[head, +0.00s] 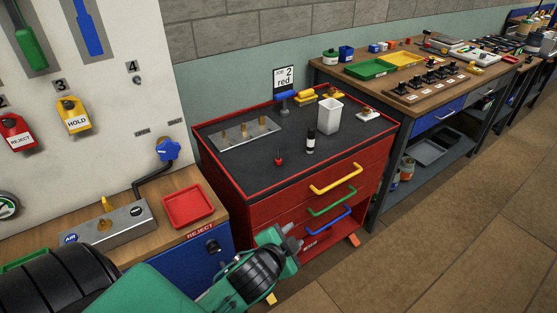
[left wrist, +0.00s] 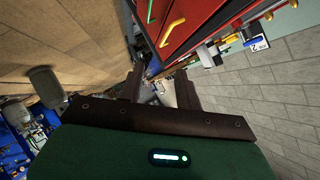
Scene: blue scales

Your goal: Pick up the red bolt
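The red bolt (head: 278,160) stands on the dark top of the red tool cabinet (head: 240,173), near its front left part. It looks small, with a thin dark upper end. My left gripper (head: 294,238) is in front of the cabinet, below the level of its top and apart from the bolt. In the left wrist view its two fingers (left wrist: 160,88) are spread with nothing held between them. The bolt cannot be made out in the left wrist view. My right gripper is in neither view.
On the cabinet are a metal plate with brass pegs (head: 244,134), a black-and-white bottle (head: 310,142), a white cup (head: 330,114) and a blue-handled tool (head: 286,96). Yellow, green and blue drawer handles (head: 336,179) stick out in front. A red tray (head: 188,206) lies left.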

